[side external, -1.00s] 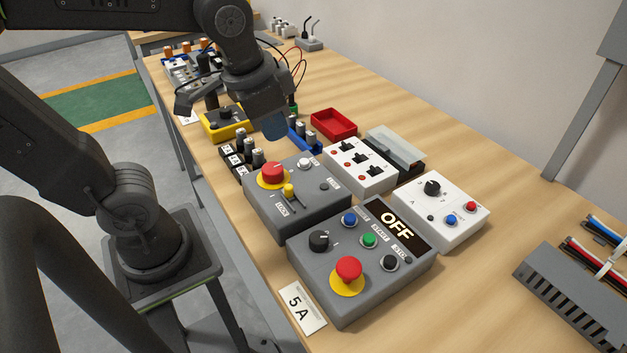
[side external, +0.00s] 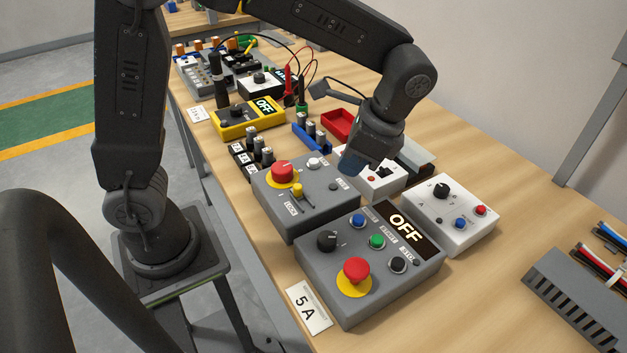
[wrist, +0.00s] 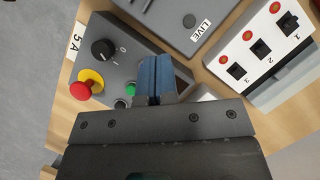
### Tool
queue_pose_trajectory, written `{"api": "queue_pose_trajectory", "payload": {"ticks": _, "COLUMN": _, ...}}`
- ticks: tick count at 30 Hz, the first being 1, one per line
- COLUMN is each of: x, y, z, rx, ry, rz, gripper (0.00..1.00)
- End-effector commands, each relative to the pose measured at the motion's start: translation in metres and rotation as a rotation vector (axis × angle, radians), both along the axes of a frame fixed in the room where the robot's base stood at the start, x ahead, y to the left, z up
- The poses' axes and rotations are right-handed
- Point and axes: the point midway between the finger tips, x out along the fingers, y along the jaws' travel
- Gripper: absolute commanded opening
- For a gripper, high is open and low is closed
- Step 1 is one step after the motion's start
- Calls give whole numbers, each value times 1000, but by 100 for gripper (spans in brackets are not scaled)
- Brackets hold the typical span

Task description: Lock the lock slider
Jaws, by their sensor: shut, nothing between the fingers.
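The lock slider (side external: 297,190) is a small yellow knob in a slot marked LOCK on top of a grey box (side external: 318,212). That box also carries a red mushroom button on a yellow ring and a white button. My gripper (side external: 352,164), with blue fingers, is above the right end of this box, apart from the slider. In the wrist view my gripper (wrist: 155,78) has its fingers together and empty. There, part of the grey box (wrist: 178,28) with its LIVE label shows at the top; the yellow knob is out of that view.
A second grey box (side external: 335,268) with an OFF display, dial and red mushroom button stands in front. A white switch box (side external: 381,180) is partly hidden behind my gripper. A white dial box (side external: 450,225) is to the right. Bare table (side external: 500,290) lies at lower right.

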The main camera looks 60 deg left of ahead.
Motion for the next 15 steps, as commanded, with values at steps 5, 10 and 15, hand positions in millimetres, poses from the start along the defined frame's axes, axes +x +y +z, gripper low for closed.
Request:
{"api": "queue_pose_trajectory", "payload": {"ticks": 5, "x": -11, "y": 11, "z": -36, "rx": 1, "ry": 4, "rz": 3, "gripper": 0}}
{"api": "queue_pose_trajectory", "payload": {"ticks": 10, "x": -21, "y": 21, "z": -62, "rx": 0, "ry": 0, "rz": 3, "gripper": 0}}
{"api": "queue_pose_trajectory", "payload": {"ticks": 15, "x": -37, "y": 38, "z": -60, "rx": -1, "ry": -2, "rz": 3, "gripper": 0}}
